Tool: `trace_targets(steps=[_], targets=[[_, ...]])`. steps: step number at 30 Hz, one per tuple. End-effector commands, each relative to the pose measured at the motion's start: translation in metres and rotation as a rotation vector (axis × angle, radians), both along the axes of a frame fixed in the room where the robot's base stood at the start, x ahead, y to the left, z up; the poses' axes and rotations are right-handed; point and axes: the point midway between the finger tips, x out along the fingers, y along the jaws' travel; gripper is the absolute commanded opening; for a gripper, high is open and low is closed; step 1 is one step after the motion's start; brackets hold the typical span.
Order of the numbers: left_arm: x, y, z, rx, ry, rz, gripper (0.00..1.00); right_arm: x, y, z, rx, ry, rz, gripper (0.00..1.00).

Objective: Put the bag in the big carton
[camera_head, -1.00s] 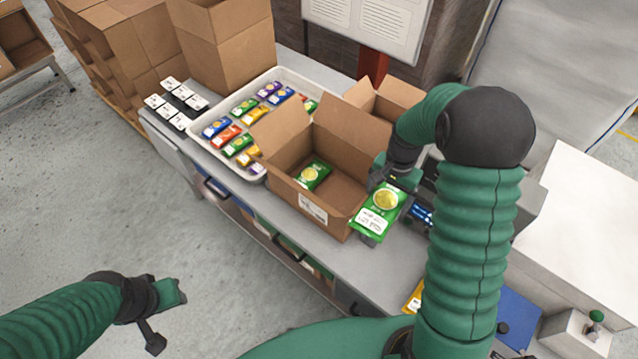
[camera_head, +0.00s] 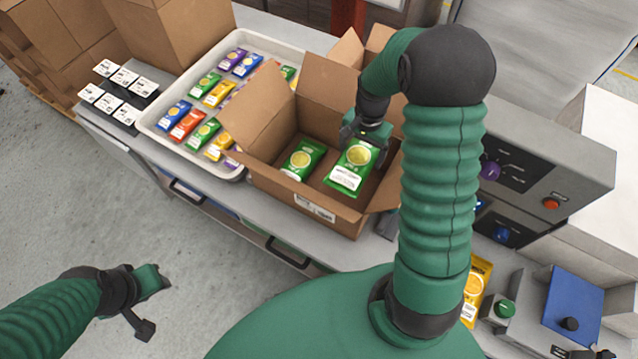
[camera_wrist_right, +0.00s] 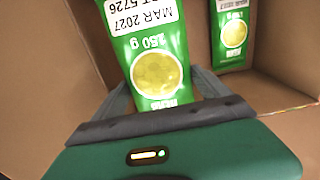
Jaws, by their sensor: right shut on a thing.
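The big carton (camera_head: 262,180) stands open on the bench, flaps spread. One green bag (camera_head: 303,160) lies inside it on the left; it also shows in the right wrist view (camera_wrist_right: 231,35). My right gripper (camera_head: 366,136) is shut on a second green bag (camera_head: 350,168) by its end and holds it within the carton's opening, at the right side. In the right wrist view the held bag (camera_wrist_right: 150,45) hangs between the fingers, label facing up. Whether it touches the carton floor I cannot tell. My left gripper (camera_head: 150,300) is empty, low at the left, away from the bench; its jaws are unclear.
A white tray (camera_head: 152,128) with several coloured bags stands left of the carton. A smaller carton (camera_head: 347,48) is behind it. Control boxes (camera_head: 540,180) and a yellow bag (camera_head: 476,285) are at the right. Label cards (camera_head: 118,90) lie at the bench's left end.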

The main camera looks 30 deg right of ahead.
Motion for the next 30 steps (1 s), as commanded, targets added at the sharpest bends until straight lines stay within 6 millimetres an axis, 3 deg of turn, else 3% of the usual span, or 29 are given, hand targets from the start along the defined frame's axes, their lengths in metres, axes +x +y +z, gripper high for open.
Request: trace_targets(steps=[1, 6, 11, 24, 30], targets=[[0.0, 0.0, -0.033, 0.0, 0.0, 0.0, 0.36, 0.001, 0.001, -0.033, 0.0, 0.001, 0.001, 0.4], [0.0, 0.0, -0.063, 0.0, 0.0, -0.001, 0.36, 0.004, 0.003, -0.063, -0.003, 0.002, 0.002, 0.4], [0.0, 0.0, -0.063, 0.0, 0.0, 0.0, 0.36, 0.002, 0.005, -0.076, -0.002, 0.007, 0.002, 0.4], [0.0, 0.0, -0.053, 0.0, 0.0, 0.0, 0.36, 0.002, 0.002, -0.157, 0.0, 0.006, 0.002, 0.4], [0.0, 0.0, -0.054, 0.0, 0.0, -0.001, 0.36, 0.003, 0.002, -0.164, -0.003, 0.002, 0.002, 0.4]])
